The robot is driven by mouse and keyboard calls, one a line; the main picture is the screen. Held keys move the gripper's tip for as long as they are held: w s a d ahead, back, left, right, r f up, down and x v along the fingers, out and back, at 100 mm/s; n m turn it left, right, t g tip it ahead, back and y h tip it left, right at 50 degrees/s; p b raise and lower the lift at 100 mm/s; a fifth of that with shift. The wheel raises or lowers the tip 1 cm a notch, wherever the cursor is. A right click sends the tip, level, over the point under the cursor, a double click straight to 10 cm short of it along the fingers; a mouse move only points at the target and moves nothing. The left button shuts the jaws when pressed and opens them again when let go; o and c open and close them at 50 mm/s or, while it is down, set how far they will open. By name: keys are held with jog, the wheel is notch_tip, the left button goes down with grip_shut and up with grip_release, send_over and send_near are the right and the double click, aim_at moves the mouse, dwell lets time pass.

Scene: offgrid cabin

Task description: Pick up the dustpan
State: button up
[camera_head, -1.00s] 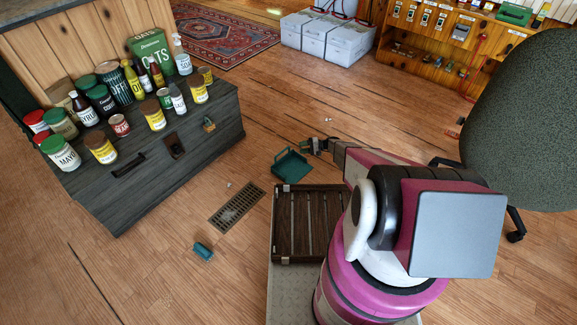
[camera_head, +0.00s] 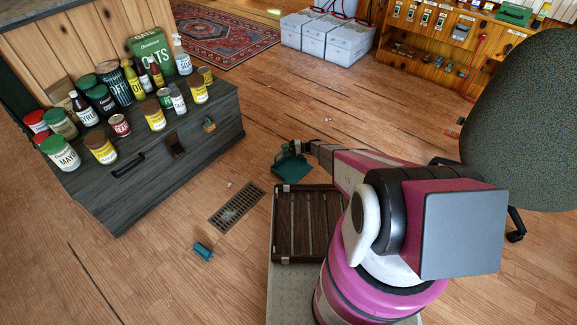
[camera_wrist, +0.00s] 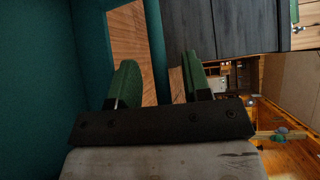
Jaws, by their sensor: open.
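The teal dustpan (camera_head: 293,170) lies on the wooden floor, just beyond the slatted tray on my base. My gripper (camera_head: 287,149) is low over the dustpan's far side in the head view and hides part of it. In the wrist view the dustpan (camera_wrist: 30,95) fills the left side. My gripper (camera_wrist: 161,80) is open there, with two green finger pads apart. A narrow teal strip, apparently part of the dustpan, shows between the fingers. I cannot tell whether either finger touches it.
A dark grey chest (camera_head: 190,140) with jars and bottles stands to the left. A floor grate (camera_head: 237,207) and a small teal object (camera_head: 203,251) lie nearer. An office chair (camera_head: 525,120) is at the right. Open floor lies beyond the dustpan.

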jog(key=shift+a, duration=0.15)
grip_shut()
jog(key=shift+r, duration=0.15)
